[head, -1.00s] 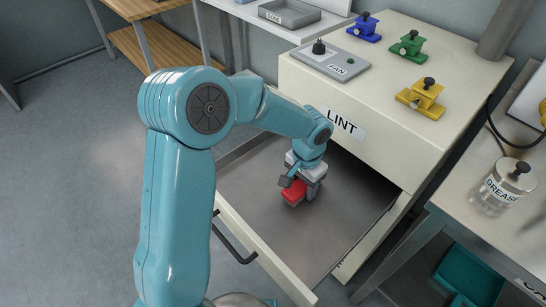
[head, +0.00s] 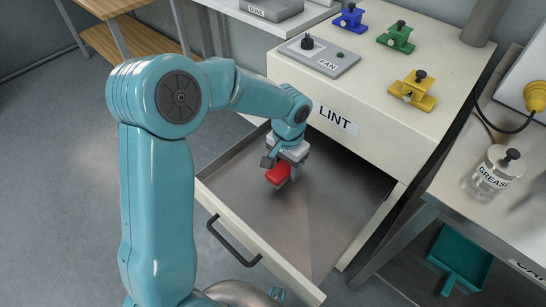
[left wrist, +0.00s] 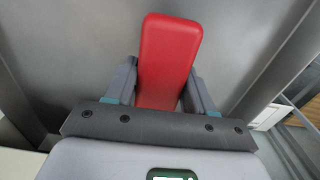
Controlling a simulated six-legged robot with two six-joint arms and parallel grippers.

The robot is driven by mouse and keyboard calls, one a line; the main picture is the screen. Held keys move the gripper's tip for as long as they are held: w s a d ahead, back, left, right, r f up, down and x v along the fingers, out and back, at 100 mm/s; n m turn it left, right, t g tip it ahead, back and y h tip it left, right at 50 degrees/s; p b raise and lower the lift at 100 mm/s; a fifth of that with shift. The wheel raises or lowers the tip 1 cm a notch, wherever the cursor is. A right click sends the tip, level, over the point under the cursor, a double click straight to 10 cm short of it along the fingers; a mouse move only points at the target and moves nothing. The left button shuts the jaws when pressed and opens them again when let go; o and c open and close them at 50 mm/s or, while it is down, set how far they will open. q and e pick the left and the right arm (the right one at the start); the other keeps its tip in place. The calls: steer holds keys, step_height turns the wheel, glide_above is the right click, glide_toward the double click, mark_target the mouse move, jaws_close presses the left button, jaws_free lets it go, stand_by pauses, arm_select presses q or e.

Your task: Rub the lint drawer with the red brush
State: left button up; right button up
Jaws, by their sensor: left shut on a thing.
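The lint drawer (head: 318,252) is pulled open below the cabinet face marked LINT. My left gripper (head: 277,168) is inside the drawer's outline, toward its back left. It is shut on the red brush (head: 279,176), which also shows in the left wrist view (left wrist: 167,50) between the two fingers (left wrist: 160,95). The brush is over the drawer's grey floor. Its underside is hidden, so I cannot tell whether it touches the floor. My right gripper is not in view.
The cabinet top holds a FAN box (head: 318,57) and blue (head: 350,17), green (head: 396,38) and yellow (head: 412,91) clamps. A GREASE jar (head: 494,172) stands on the right bench. A teal dustpan (head: 460,262) lies below it. The drawer handle (head: 232,242) juts out in front.

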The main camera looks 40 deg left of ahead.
arm_select(q)
steer(key=shift+w+a+r+p, duration=0.1)
steer(key=shift+w+r+p, duration=0.05)
steer(key=shift+r+p, duration=0.55)
step_height(320, 180, up, 2)
steer(key=shift+p, duration=0.5)
steer(key=shift+r+p, duration=0.7)
steer(key=shift+r, duration=0.25)
